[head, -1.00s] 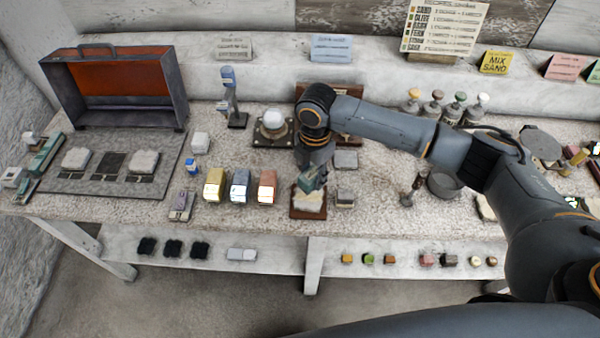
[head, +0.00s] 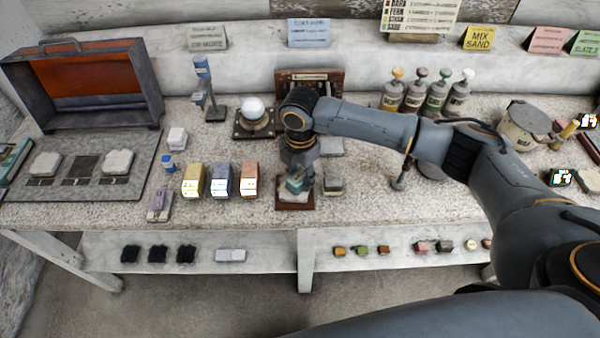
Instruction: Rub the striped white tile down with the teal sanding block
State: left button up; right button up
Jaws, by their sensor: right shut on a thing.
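The striped white tile (head: 302,202) lies on a brown wooden base (head: 284,206) near the front edge of the bench. It is mostly covered, and its stripes are too small to make out. My right gripper (head: 296,174) points down over it, shut on the teal sanding block (head: 294,185). The block is at the tile's surface; I cannot tell whether they touch. My left gripper is not in view.
Yellow, blue and orange boxes (head: 221,180) stand just left of the tile. A small grey block (head: 333,184) lies close on its right. A white sphere on a dark stand (head: 253,112) is behind. Bench (head: 390,212) front right is clear.

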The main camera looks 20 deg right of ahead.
jog(key=shift+f, duration=0.35)
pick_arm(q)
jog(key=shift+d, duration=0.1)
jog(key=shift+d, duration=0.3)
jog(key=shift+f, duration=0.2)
pick_arm(e)
jog(key=shift+f, duration=0.35)
jog(key=shift+s+a+r+p, duration=0.2)
jog(key=shift+a+p, duration=0.2)
jog(key=shift+p, duration=0.1)
jog(key=shift+s+a+f+p, duration=0.15)
jog(key=shift+s+a+p, duration=0.2)
jog(key=shift+a+p, duration=0.15)
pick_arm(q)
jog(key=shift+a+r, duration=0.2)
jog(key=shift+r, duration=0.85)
